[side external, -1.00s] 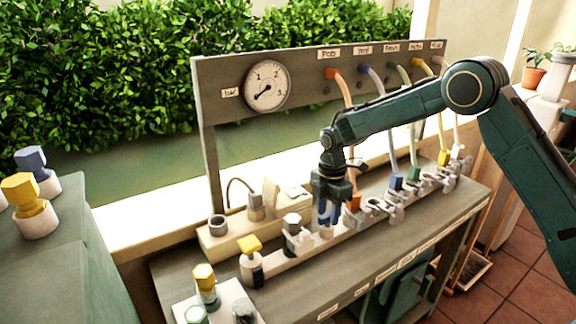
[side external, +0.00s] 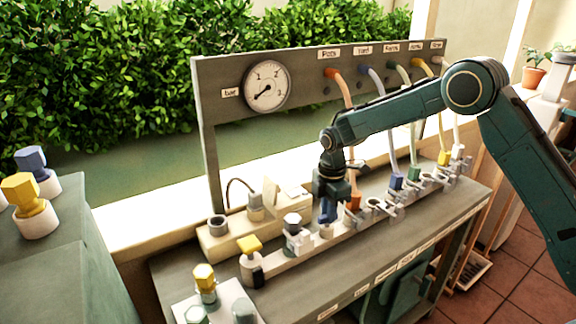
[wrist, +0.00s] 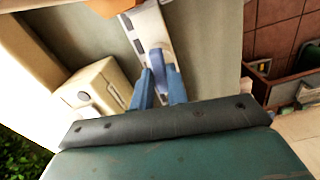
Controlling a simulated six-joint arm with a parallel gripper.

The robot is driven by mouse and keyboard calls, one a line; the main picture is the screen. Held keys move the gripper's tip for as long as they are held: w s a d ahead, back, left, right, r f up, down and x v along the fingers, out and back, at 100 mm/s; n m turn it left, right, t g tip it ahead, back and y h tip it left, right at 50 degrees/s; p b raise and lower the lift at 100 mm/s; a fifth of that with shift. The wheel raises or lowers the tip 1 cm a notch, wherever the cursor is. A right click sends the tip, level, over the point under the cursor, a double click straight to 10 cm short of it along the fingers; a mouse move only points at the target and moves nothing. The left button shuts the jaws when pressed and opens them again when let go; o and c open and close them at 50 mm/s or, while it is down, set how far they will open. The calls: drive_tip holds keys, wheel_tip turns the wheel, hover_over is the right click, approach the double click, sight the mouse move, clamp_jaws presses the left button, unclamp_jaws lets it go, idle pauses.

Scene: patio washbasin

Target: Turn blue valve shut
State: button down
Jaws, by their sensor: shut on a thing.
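The blue valve (wrist: 158,62) shows in the wrist view between my two blue fingers, on the pale manifold rail. My gripper (side external: 327,218) is over that rail in the side view, pointing down, with its fingers shut on the blue valve. Most of the valve's handle is hidden by the fingers in the side view; a pale base (side external: 326,231) shows just beneath them. In the wrist view my gripper (wrist: 160,80) has one finger on each side of the valve. The handle's exact angle is hard to make out.
A yellow valve (side external: 249,246) and a grey-topped fitting (side external: 292,224) stand left of my gripper. An orange hose connector (side external: 353,201) is close on its right, with several hose ends further along. A pressure gauge (side external: 266,86) is on the back panel (side external: 300,75).

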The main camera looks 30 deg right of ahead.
drive_tip(key=m, duration=0.8)
drive_tip(key=shift+m, duration=0.3)
drive_tip(key=m, duration=0.4)
drive_tip(key=shift+m, duration=2)
drive_tip(key=c, duration=1.4)
unclamp_jaws()
